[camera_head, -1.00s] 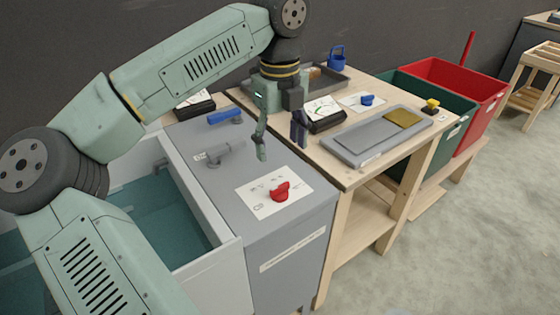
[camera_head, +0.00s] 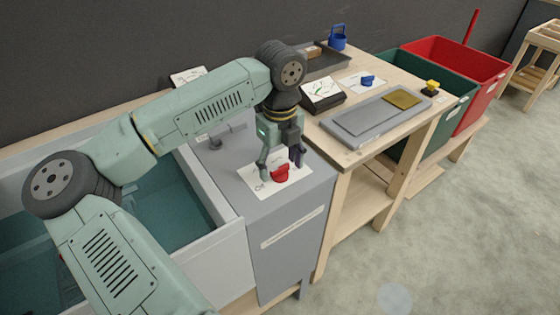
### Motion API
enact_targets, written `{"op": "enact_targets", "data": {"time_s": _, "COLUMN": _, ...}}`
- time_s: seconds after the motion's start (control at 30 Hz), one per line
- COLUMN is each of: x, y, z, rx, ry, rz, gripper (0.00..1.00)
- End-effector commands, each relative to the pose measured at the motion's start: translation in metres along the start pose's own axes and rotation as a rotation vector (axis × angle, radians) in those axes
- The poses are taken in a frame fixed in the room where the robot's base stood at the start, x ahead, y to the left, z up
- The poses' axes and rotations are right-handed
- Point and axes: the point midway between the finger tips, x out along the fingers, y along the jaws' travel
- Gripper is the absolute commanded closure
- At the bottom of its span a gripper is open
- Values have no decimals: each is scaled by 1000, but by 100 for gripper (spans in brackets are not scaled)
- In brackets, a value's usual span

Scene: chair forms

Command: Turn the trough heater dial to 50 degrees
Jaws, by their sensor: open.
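The red dial (camera_head: 280,173) sits on a white marked plate (camera_head: 257,183) on top of the grey cabinet beside the trough. My gripper (camera_head: 280,164) points down over the dial, with its two fingers apart, one to the left and one to the right of the dial in the picture. I cannot tell whether the fingers touch it. The marks on the plate are too small to read, and part of the plate is hidden by my gripper. The trough (camera_head: 222,237) with teal water lies to the left of the cabinet.
A grey lever (camera_head: 228,131) stands behind my gripper on the cabinet. A wooden bench to the right holds a gauge box (camera_head: 323,93), a grey tray (camera_head: 372,122) and a blue knob (camera_head: 367,80). Green (camera_head: 440,88) and red (camera_head: 470,70) bins stand beyond it.

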Motion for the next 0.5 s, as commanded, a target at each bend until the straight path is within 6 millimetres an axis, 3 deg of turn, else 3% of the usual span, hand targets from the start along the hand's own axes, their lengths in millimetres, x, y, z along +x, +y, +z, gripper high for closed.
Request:
{"op": "enact_targets", "data": {"time_s": 0.1, "x": 0, "y": 0, "z": 0, "rx": 0, "ry": 0, "rz": 0, "gripper": 37}}
{"op": "enact_targets", "data": {"time_s": 0.5, "x": 0, "y": 0, "z": 0, "rx": 0, "ry": 0, "rz": 0, "gripper": 64}}
